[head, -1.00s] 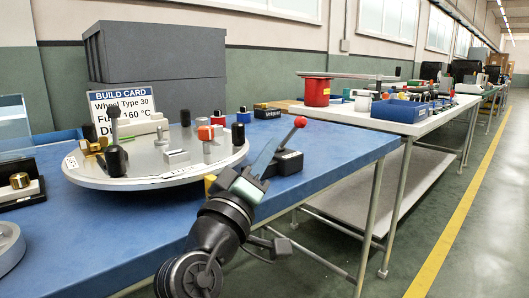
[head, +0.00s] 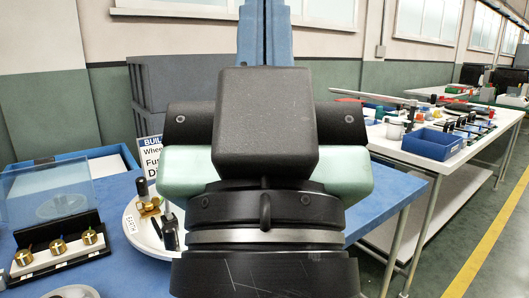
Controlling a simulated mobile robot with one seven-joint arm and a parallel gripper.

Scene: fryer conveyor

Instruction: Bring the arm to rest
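My gripper (head: 265,20) stands upright and very close to the camera, filling the middle of the head view. Its two blue fingers point up and lie side by side with almost no gap, so it looks shut, with nothing seen between them. The fingertips run out at the top edge. The gripper's dark block, pale green sides and wrist hide much of the round plate (head: 133,212) and the build card (head: 150,150) behind.
The blue table (head: 385,208) spreads behind my gripper. At left are a clear-lidded box (head: 45,190) and a rack with brass knobs (head: 58,247). A white table (head: 478,140) with a blue bin (head: 433,143) stands right. The aisle beyond is clear.

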